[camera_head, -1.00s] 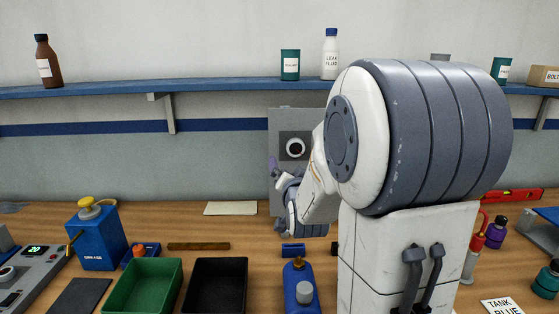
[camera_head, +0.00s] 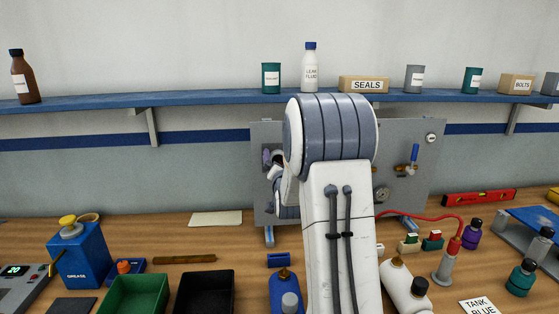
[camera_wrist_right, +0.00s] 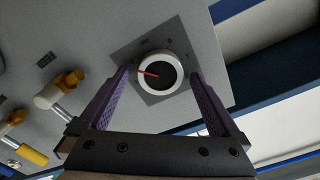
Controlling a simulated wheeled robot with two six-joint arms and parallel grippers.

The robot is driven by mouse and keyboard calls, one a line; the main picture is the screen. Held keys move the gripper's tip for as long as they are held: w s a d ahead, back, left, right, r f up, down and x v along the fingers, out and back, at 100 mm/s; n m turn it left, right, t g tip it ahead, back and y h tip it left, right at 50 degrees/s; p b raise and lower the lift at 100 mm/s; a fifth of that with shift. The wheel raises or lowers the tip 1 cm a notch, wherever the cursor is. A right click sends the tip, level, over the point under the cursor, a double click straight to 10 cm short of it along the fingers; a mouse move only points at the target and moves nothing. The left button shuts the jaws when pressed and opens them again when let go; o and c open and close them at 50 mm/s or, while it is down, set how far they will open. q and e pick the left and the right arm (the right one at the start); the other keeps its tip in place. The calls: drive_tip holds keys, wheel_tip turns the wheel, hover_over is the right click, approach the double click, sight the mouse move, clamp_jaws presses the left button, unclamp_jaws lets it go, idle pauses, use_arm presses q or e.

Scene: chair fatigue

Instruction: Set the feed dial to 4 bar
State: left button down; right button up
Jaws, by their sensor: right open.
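The feed dial (camera_wrist_right: 160,73) is a round dial with a white rim, a black face and a red pointer, on a dark square plate on the grey panel (camera_head: 405,135). In the right wrist view its pointer aims left and slightly up. The marks around it are too small to read. My right gripper (camera_wrist_right: 160,77) is open, with one purple finger on each side of the dial; I cannot tell whether they touch it. In the head view my right arm hides most of the dial, and a purple finger shows at the panel's left. My left gripper is not in view.
Yellow-handled fittings (camera_wrist_right: 65,92) show in the wrist view. The bench holds a blue grease can (camera_head: 80,255), a green bin (camera_head: 137,294), a black bin (camera_head: 205,292) and bottles. A blue shelf (camera_head: 200,100) runs above.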

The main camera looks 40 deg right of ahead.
drive_tip(key=c, duration=1.4)
drive_tip(key=shift+f+n+b, duration=0.15)
drive_tip(key=shift+n+b, duration=0.65)
drive_tip(key=shift+b, duration=0.4)
drive_tip(key=n+b, duration=0.3)
drive_tip(key=shift+b, duration=0.3)
drive_tip(key=n+b, duration=0.3)
drive_tip(key=n, duration=0.1)
drive_tip(key=shift+a, duration=0.1)
drive_tip(key=n+b, duration=0.3)
drive_tip(key=n, duration=0.1)
drive_tip(key=shift+w+a+n, duration=0.1)
drive_tip(key=shift+n, duration=0.2)
drive_tip(key=shift+n+b, duration=1.05)
drive_tip(key=shift+n, duration=1.15)
